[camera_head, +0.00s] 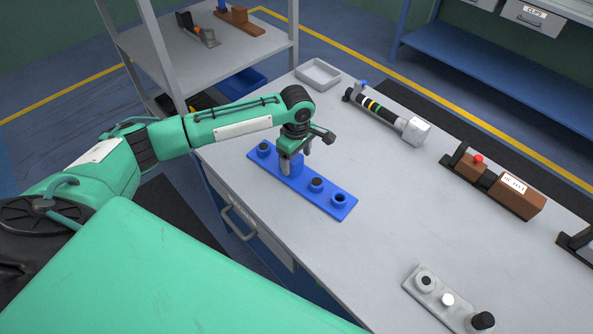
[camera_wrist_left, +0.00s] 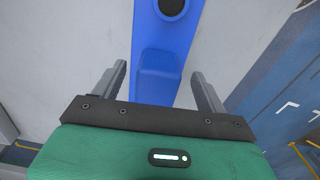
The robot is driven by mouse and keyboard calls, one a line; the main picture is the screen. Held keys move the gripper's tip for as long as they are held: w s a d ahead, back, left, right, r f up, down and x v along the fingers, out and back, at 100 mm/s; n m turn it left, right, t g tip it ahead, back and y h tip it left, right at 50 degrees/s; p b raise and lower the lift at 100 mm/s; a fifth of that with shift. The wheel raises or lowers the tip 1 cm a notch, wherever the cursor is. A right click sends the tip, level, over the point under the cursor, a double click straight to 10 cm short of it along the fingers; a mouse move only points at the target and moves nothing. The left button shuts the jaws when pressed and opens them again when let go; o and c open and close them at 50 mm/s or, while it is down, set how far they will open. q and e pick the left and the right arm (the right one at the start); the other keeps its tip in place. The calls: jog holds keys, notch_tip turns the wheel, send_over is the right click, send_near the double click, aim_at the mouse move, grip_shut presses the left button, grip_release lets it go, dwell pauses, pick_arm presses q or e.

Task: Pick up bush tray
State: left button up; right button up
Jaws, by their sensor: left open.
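The bush tray (camera_head: 330,200) is a long blue plate lying flat on the grey workbench, with dark-topped round bushes along it and a raised blue block in its middle. My left gripper (camera_head: 296,164) is over the middle of the tray, pointing down, its fingers at the raised block. In the left wrist view the open fingers (camera_wrist_left: 160,88) stand on either side of the blue block (camera_wrist_left: 158,75), with a gap on each side. One dark bush hole (camera_wrist_left: 172,6) shows at the top of that view. My right gripper is not in view.
On the bench (camera_head: 400,220) stand an empty grey tray (camera_head: 318,74), a black cylindrical tool (camera_head: 385,115), a brown block with a red button (camera_head: 495,180) and a grey plate with round parts (camera_head: 447,299). A grey shelf (camera_head: 200,50) stands behind left.

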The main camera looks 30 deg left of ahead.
aim_at(299, 169)
pick_arm(q)
jog(key=shift+f, duration=1.6)
jog(key=shift+c, duration=0.4)
jog(key=c, duration=1.1)
jog(key=shift+c, duration=0.2)
jog(key=shift+w+r, duration=0.1)
jog(key=shift+r, duration=0.1)
